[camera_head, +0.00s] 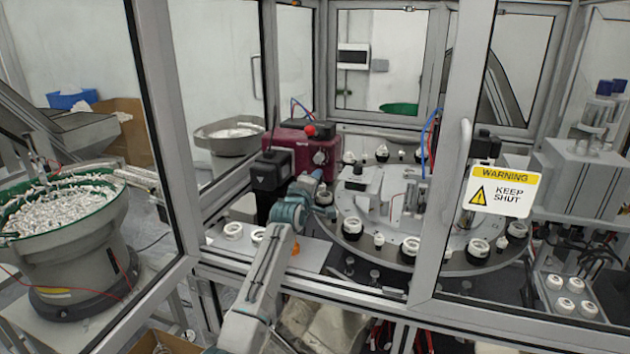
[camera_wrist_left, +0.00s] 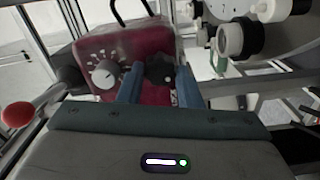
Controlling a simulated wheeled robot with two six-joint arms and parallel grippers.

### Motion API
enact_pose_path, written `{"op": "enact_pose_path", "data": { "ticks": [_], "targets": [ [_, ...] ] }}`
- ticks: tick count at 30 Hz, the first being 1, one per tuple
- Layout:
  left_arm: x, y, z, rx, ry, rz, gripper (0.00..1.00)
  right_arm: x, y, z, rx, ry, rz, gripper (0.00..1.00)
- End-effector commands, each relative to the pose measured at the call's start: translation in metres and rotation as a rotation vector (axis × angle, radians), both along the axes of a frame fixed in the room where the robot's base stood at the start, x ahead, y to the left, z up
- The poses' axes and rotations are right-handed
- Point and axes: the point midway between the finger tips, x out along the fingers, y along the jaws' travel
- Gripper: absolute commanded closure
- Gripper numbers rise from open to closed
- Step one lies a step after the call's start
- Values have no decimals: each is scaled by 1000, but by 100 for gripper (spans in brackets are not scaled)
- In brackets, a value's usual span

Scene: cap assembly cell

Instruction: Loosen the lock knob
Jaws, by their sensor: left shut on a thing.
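The lock knob is a black lobed knob (camera_wrist_left: 159,67) on the front of a maroon box (camera_wrist_left: 100,48). In the left wrist view it sits between the two blue fingers of my left gripper (camera_wrist_left: 158,78), which is shut on it. A pale dial knob (camera_wrist_left: 104,74) with scale marks is beside it on the left. In the head view my left gripper (camera_head: 317,180) reaches up to the front of the maroon box (camera_head: 285,142), and the lock knob cannot be made out there. My right gripper is in neither view.
A red ball (camera_wrist_left: 18,114) is at the left of the wrist view. A round indexing table (camera_head: 385,240) with white and black parts stands right of the box. Frame posts and a door with a warning sign (camera_head: 503,190) surround the cell.

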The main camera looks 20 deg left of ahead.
Motion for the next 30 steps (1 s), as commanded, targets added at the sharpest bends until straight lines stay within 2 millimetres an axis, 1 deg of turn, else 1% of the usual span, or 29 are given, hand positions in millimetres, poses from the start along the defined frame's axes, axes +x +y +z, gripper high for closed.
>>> {"op": "enact_pose_path", "data": {
  "ticks": [9,23,24,26,27,30],
  "targets": [
    [0,0,-3,-88,8,0,91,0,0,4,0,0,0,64],
    [0,0,-4,-97,8,0,91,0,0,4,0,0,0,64],
    [0,0,-4,-97,8,0,61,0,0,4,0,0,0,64],
    [0,0,-4,-97,8,0,49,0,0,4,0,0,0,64],
    [0,0,-3,-97,7,0,47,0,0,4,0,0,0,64],
    [0,0,-2,-97,6,0,47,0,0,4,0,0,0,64]
  ]
}}
